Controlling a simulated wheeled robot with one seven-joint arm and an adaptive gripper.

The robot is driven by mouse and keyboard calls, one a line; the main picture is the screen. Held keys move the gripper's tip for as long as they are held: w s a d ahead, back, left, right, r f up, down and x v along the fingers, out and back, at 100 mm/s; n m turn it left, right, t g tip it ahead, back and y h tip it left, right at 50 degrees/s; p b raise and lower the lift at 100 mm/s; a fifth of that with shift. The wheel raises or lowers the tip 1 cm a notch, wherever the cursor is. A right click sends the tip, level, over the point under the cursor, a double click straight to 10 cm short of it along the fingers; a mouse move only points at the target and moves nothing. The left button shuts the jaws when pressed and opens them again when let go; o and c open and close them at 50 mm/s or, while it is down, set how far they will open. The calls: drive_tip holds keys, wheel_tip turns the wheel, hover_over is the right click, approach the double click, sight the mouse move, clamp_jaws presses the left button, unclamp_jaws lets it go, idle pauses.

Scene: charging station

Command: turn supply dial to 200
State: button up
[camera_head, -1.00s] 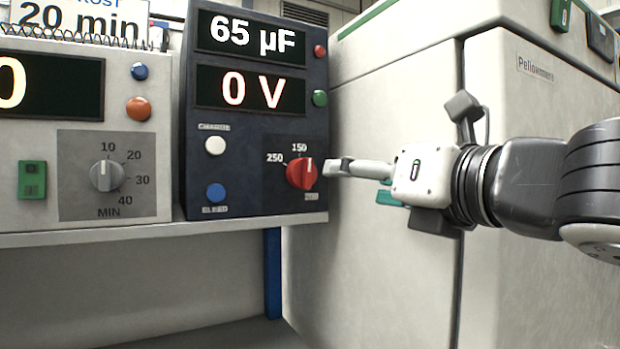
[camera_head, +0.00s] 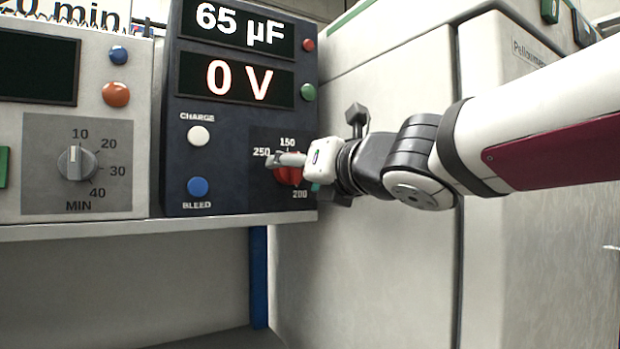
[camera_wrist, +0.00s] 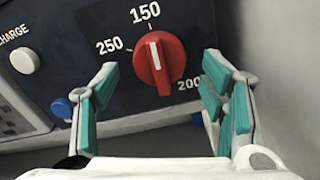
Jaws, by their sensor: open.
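The supply dial is a red round knob with a white pointer line, on a dark panel; it shows in the wrist view (camera_wrist: 166,76) between my fingers. Its pointer is toward the 150 mark, with 250 to the left and 200 to the lower right. In the head view the red dial (camera_head: 288,178) is partly hidden by my gripper (camera_head: 284,161). My gripper also shows in the wrist view (camera_wrist: 158,72), open with teal pads on either side of the dial and gaps visible to both sides. I cannot tell the exact depth.
The dark supply unit (camera_head: 235,130) reads 65 µF and 0 V. A white CHARGE button (camera_head: 198,136) and a blue BLEED button (camera_head: 198,187) sit left of the dial. A timer unit (camera_head: 115,170) stands further left. A pale cabinet (camera_head: 390,75) is on the right.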

drive_tip(key=shift+x, duration=0.8)
drive_tip(key=shift+c, duration=0.2)
drive_tip(key=c, duration=1.1)
